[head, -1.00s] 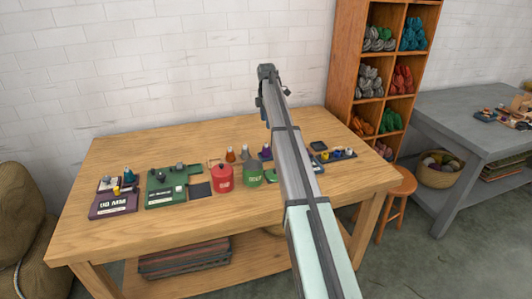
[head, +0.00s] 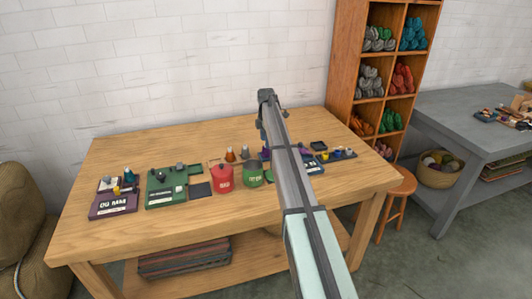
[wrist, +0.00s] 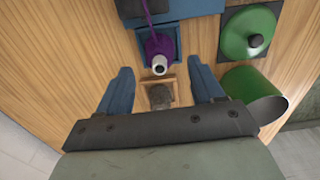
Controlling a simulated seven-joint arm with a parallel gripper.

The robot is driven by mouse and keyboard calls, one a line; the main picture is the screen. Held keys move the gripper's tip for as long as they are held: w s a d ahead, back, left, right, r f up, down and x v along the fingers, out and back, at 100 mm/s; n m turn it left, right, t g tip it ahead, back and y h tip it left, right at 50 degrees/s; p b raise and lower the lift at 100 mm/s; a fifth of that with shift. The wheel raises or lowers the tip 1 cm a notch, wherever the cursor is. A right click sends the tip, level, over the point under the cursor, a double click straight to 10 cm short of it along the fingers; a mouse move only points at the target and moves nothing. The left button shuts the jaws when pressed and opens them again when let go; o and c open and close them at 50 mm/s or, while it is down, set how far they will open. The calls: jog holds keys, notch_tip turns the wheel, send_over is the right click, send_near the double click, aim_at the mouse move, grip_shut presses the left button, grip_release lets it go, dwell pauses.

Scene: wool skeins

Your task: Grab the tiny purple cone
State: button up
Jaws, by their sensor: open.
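The small purple cone (wrist: 158,44) shows in the wrist view with a pale, dark-centred tip pointing toward my gripper. It stands in a blue square holder, with a purple strand running up from it. My gripper (wrist: 161,74) is open, its two blue fingers wide apart. The cone's tip lies near the middle of the gap, just beyond the fingertips, and nothing is held. In the head view my arm crosses the right part of the table and covers much of the area around the cone.
A grey object in a wooden square holder (wrist: 173,82) lies between the fingers. A red pot (head: 224,178) stands left of the arm. The front of the table (head: 150,232) is clear.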

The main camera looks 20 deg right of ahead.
notch_tip(320, 180, down, 4)
jog(key=shift+r, duration=0.2)
jog(key=c, duration=1.1)
jog(key=shift+c, duration=0.2)
notch_tip(320, 180, up, 15)
dwell(0.7)
